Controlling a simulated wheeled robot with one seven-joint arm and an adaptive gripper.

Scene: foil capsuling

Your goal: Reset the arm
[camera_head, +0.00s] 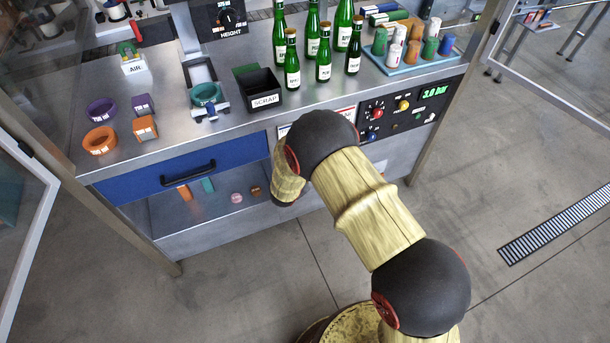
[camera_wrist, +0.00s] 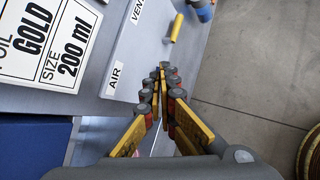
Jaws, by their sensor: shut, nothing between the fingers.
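My gripper (camera_wrist: 162,72) shows in the wrist view with its two fingers together and nothing between them. It is apart from the bench front, near a grey panel (camera_wrist: 138,50) marked AIR and VENT with a small yellow lever (camera_wrist: 175,28). A white sign (camera_wrist: 45,40) reading GOLD, SIZE 200 ml is at the upper left of that view. In the head view my arm reaches up from the lower right to the bench's front edge, and my gripper is hidden there behind the arm.
The steel bench (camera_head: 225,130) carries several green bottles (camera_head: 324,65), a black SCRAP bin (camera_head: 260,90), a tray (camera_head: 408,66) of coloured capsules and coloured rings (camera_head: 100,140). A blue drawer (camera_head: 140,180) is in the front. Floor (camera_head: 540,190) is clear at right.

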